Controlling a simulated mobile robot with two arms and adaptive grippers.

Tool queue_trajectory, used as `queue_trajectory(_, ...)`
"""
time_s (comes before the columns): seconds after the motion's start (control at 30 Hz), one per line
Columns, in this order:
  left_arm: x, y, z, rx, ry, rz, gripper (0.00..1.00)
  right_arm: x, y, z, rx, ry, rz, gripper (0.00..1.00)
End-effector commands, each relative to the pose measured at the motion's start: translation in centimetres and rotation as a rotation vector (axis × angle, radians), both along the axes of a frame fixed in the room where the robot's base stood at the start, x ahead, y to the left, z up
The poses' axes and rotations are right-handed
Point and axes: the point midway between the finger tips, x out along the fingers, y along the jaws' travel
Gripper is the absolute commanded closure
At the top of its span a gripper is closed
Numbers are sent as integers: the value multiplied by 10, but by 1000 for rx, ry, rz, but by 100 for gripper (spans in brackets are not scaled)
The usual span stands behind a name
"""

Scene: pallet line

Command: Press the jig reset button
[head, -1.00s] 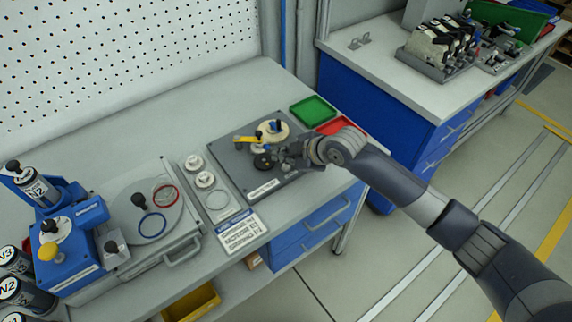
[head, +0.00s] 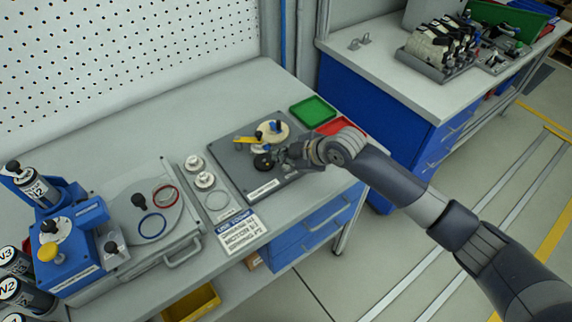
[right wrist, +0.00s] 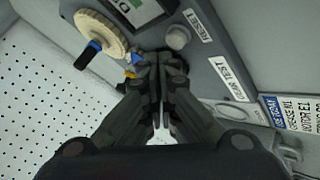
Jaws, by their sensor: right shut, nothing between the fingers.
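The jig is a grey plate (head: 232,160) on the bench, carrying a cream wheel (head: 274,131), a yellow lever (head: 244,140) and a dark round knob (head: 263,162). In the right wrist view, a round grey button (right wrist: 178,38) sits beside a white label (right wrist: 197,25) that seems to read RESET. My right gripper (head: 279,156) is shut and empty over the jig's right part. In the right wrist view its fingertips (right wrist: 150,60) lie just left of and below the button; I cannot tell their height above it. The head view does not clearly show the button. My left gripper is not in view.
A green tray (head: 313,110) and a red tray (head: 338,126) lie behind my right gripper. White round parts (head: 204,180) and a printed card (head: 242,232) lie left of the jig. A blue-based station (head: 72,245) stands at far left. The bench behind the jig is clear.

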Motion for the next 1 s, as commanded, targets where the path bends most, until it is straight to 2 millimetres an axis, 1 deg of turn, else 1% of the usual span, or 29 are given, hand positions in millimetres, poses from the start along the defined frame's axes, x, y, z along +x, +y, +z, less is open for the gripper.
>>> queue_trajectory(0.2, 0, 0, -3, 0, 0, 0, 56, 0, 0, -8, 0, 0, 0, 100)
queue_trajectory(0.63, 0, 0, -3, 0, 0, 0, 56, 0, 0, -9, 0, 0, 0, 100)
queue_trajectory(1.0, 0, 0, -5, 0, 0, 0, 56, 0, 0, -13, 0, 1, 1, 100)
